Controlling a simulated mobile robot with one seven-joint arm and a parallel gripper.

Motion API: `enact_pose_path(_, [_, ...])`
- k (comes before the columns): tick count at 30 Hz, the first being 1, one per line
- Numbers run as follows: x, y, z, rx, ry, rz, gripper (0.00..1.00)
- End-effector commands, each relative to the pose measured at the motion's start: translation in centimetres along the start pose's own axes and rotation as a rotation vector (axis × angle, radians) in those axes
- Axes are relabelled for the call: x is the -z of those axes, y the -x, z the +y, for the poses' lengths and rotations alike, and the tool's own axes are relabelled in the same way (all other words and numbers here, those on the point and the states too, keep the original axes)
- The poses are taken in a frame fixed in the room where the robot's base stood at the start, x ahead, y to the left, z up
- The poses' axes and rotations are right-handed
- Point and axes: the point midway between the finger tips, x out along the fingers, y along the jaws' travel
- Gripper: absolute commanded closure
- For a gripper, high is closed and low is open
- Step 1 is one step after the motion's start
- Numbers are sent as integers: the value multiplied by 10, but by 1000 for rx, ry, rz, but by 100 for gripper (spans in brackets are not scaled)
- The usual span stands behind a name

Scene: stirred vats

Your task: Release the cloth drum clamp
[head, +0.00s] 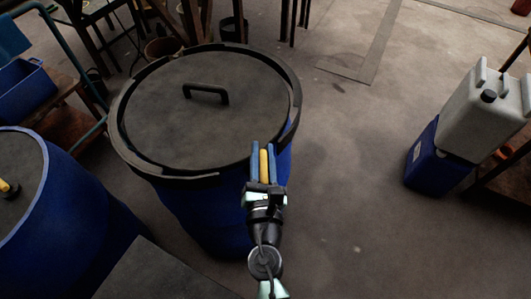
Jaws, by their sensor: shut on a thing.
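The cloth drum (190,205) is a large blue drum with a dark flat lid (165,110) and a black handle (206,94) on top. A black clamp ring (150,168) runs around its rim. My gripper (263,148) is at the near right side of the rim. Its two blue fingers are shut on a yellow lever (264,163), which looks like the clamp's lever. Where the lever joins the ring is hidden by the fingers.
A second blue drum (70,230) stands at the left, with a yellow-tipped part (8,188) on top. A pale jerrycan (482,110) sits on a blue container (437,165) at the right. The floor (350,180) between is clear. Wooden furniture legs stand behind.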

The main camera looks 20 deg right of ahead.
Motion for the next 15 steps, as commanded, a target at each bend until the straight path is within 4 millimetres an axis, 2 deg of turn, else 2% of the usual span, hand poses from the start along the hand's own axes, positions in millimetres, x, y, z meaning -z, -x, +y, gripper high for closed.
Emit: enact_pose_path(15, [3, 0, 3, -148, 0, 52, 100])
